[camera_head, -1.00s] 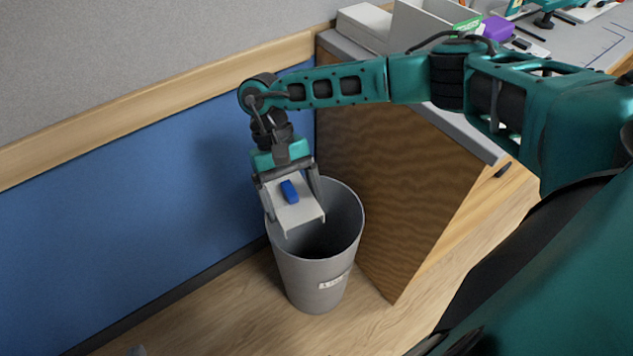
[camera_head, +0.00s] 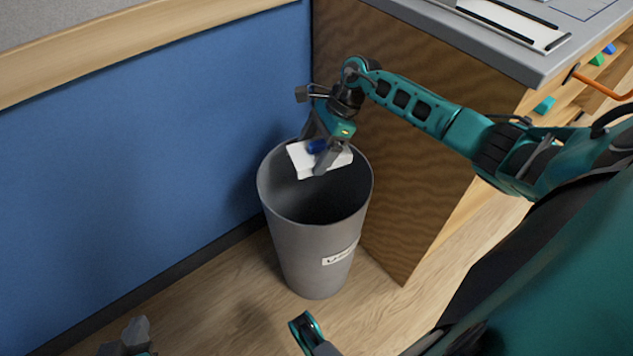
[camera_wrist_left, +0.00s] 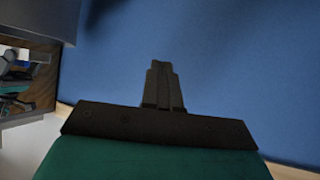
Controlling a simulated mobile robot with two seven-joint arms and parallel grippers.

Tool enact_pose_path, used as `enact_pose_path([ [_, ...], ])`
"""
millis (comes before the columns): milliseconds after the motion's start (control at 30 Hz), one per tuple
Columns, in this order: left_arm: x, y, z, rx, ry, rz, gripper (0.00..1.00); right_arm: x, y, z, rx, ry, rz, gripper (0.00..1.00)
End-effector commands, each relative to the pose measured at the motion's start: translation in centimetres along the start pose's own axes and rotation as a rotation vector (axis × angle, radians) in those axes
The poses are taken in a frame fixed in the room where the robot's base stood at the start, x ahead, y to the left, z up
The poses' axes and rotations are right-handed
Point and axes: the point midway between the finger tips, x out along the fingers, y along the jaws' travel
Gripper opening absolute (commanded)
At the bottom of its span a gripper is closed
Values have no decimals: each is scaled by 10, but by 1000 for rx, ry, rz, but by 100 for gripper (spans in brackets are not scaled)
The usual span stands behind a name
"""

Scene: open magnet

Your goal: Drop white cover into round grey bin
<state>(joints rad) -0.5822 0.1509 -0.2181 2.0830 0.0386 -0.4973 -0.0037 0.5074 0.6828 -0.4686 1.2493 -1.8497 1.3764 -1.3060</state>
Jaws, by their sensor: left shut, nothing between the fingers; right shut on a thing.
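My left gripper (camera_head: 135,332) is low at the bottom left, apart from the bin. Its empty fingers are together in the left wrist view (camera_wrist_left: 162,85).
A blue partition wall (camera_head: 150,150) with a wooden rail stands behind and left of the bin. A wooden desk side panel (camera_head: 420,120) stands close on the bin's right, under a grey desktop (camera_head: 480,45). Wood floor (camera_head: 210,305) lies clear in front.

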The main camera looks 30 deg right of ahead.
Motion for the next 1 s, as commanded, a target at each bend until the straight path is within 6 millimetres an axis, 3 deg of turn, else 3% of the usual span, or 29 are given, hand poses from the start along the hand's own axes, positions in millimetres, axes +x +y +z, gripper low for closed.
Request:
enact_pose_path([
  [433, 12, 7, 18, -5, -13, 20, 0, 44, 1, -24, -2, -2, 4, 58],
  [800, 13, 12, 13, -14, -7, 30, 0, 49, 1, -27, -5, 0, 4, 58],
  [833, 13, 12, 12, -14, -7, 30, 0, 49, 1, -27, -5, 0, 4, 87],
  [1000, 13, 11, 12, -14, -4, 28, 0, 49, 1, -27, -5, 0, 4, 100],
])
